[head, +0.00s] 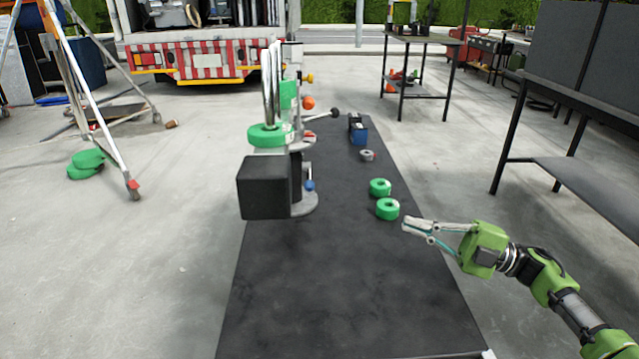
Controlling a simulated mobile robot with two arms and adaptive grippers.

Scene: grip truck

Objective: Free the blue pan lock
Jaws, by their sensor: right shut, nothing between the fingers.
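A camera-grip device with a grey round base (302,204) stands on the dark mat at centre-left. A small blue knob (309,185), which looks like the pan lock, sits low on its right side, just above the base. My right gripper (406,226) comes in from the right, shut and empty, above the mat's right side. It is well to the right of the blue knob and apart from it, close to a green roll. Whether the lock is tight or loose cannot be told. My left gripper is not in view.
A black block (263,188) hides part of the device's left side. Green rolls (387,208) (380,187), a small grey roll (367,155) and a blue box (358,131) lie along the mat's right side. The mat's front (340,290) is clear.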

